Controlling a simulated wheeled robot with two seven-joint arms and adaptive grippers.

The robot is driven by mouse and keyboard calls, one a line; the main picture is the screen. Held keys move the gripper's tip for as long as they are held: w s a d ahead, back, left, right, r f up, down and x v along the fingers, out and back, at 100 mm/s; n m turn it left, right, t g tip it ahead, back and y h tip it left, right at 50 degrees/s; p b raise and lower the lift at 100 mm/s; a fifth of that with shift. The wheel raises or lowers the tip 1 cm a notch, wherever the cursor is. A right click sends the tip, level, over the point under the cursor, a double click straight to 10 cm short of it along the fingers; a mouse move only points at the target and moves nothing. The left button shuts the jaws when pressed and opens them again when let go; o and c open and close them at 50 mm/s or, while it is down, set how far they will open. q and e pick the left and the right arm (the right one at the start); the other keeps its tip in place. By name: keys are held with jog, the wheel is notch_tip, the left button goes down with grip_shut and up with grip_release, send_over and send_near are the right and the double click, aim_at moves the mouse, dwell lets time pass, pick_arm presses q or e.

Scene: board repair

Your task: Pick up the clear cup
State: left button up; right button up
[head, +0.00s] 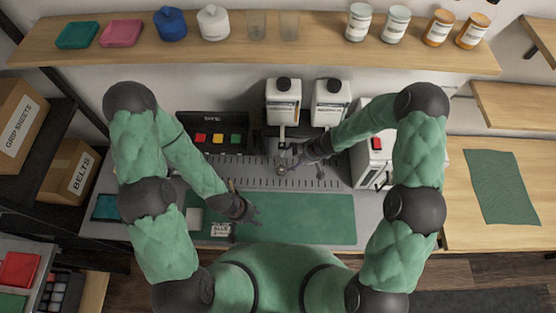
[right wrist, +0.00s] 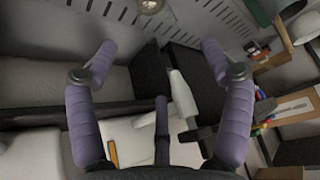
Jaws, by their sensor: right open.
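Two clear cups stand side by side on the wooden shelf at the top of the head view, a left one (head: 256,24) and a right one (head: 289,25). My right gripper (head: 283,167) is over the grey slotted bench below the two bottles, well below the shelf in the picture. I cannot make out a clear cup in the right wrist view.
The shelf (head: 120,54) also holds green and pink boxes, blue and white containers, and white and orange jars. Two white bottles with black caps (head: 283,100) stand behind my right gripper. A white box with a red button (head: 371,160) is at right. The green mat (head: 310,222) is largely clear.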

jog(key=s+b+x, duration=0.1)
jog(key=b+x, duration=0.1)
jog(key=x, duration=0.3)
pick_arm(q)
notch_tip(320, 180, down, 4)
jog(key=shift+f+b, duration=0.15)
jog(key=shift+b, duration=0.85)
pick_arm(e)
send_over(284, 165)
jog(key=s, duration=0.3)
jog(key=f, duration=0.4)
jog(key=shift+w+d+f, duration=0.15)
jog(key=shift+w+f, duration=0.1)
jog(key=shift+f, duration=0.1)
pick_arm(q)
jog(key=shift+f, duration=0.1)
pick_arm(e)
jog(key=shift+w+a+f, duration=0.1)
jog(key=shift+a+f, duration=0.1)
jog(key=shift+f, duration=0.1)
jog(key=c, duration=1.1)
